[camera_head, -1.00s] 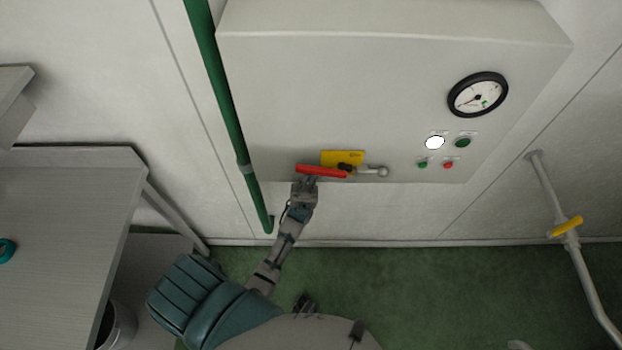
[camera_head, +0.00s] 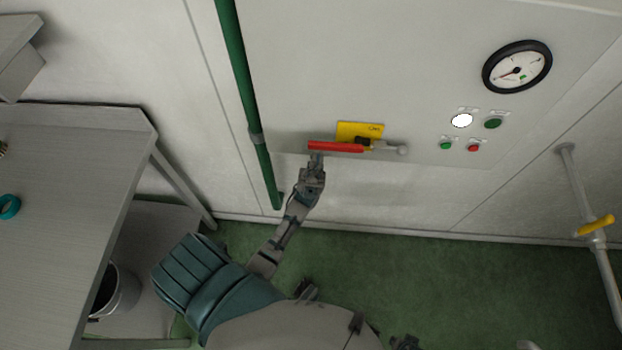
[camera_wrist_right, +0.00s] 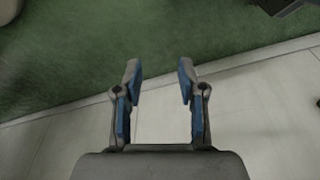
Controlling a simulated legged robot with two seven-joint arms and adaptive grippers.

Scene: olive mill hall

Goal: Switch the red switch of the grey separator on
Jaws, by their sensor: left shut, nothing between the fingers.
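The grey separator (camera_head: 400,60) is a large pale cabinet filling the upper middle of the head view. Its red switch (camera_head: 335,147) is a bar-shaped handle lying nearly level at the lower edge, beside a yellow plate (camera_head: 359,131). My left gripper (camera_head: 316,160) is shut and empty, with its tips right at the underside of the red handle near its left part. I cannot tell whether they touch. My right gripper (camera_wrist_right: 160,85) is open and empty in the right wrist view, above the floor and a pale wall base.
A green pipe (camera_head: 241,90) runs down just left of the handle. A round gauge (camera_head: 517,67) and several buttons and lamps sit to the right. A grey table (camera_head: 60,200) with a bin (camera_head: 119,290) below stands left. A pipe with a yellow lever (camera_head: 596,226) is far right.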

